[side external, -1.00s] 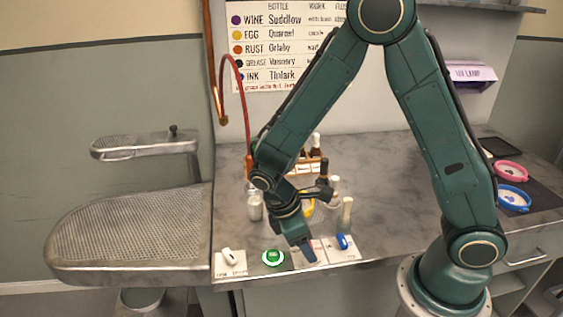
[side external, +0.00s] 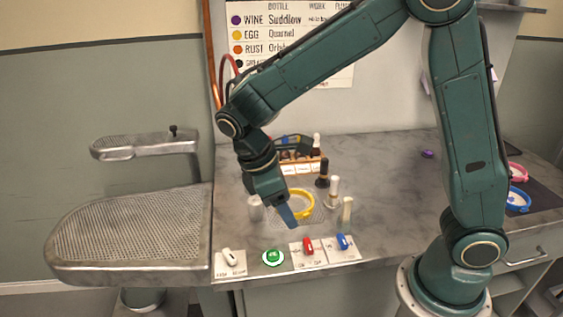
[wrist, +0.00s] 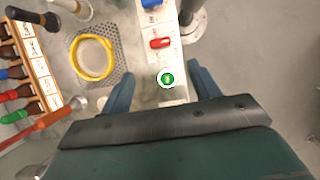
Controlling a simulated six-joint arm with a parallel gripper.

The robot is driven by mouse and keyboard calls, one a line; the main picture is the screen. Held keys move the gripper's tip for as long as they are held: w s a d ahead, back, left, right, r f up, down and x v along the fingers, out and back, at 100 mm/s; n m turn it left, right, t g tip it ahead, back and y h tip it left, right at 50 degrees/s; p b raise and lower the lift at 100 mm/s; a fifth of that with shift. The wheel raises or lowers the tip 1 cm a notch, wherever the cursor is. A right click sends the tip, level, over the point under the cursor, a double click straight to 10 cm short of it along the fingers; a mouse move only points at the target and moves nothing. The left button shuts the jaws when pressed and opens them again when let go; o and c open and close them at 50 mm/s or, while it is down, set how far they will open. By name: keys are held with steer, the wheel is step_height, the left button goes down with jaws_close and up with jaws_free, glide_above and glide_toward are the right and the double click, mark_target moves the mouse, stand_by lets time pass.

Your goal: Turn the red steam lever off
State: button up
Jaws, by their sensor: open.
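The red steam lever (side external: 308,245) sits on a white label plate at the counter's front edge, between the green button and the blue lever. It also shows near the top of the wrist view (wrist: 159,43). The label print is too small to tell which marking it points to. My gripper (side external: 291,222) is above the counter, up and left of the red lever and apart from it. In the wrist view its two fingers (wrist: 163,88) are spread with nothing held, and the green button shows between them.
The green button (side external: 273,257), white lever (side external: 229,257) and blue lever (side external: 343,241) line the front edge. A yellow ring (side external: 300,204), small posts (side external: 347,209) and a bottle rack (side external: 301,164) stand behind. A perforated press board (side external: 130,232) is at left.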

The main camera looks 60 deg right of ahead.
steer(key=shift+v, duration=0.95)
steer(key=s+d+r+m+t+y, duration=0.1)
steer(key=s+d+r+m+t, duration=0.3)
steer(key=s, duration=0.3)
steer(key=s+d+r+m+t+y, duration=0.2)
steer(key=s+d+r+m+t, duration=0.1)
steer(key=s+r+m+t, duration=0.1)
steer(key=shift+s+d+r+m+t, duration=0.35)
steer(key=shift+s+r+m, duration=0.25)
steer(key=shift+s+r, duration=0.85)
steer(key=shift+s+f, duration=0.25)
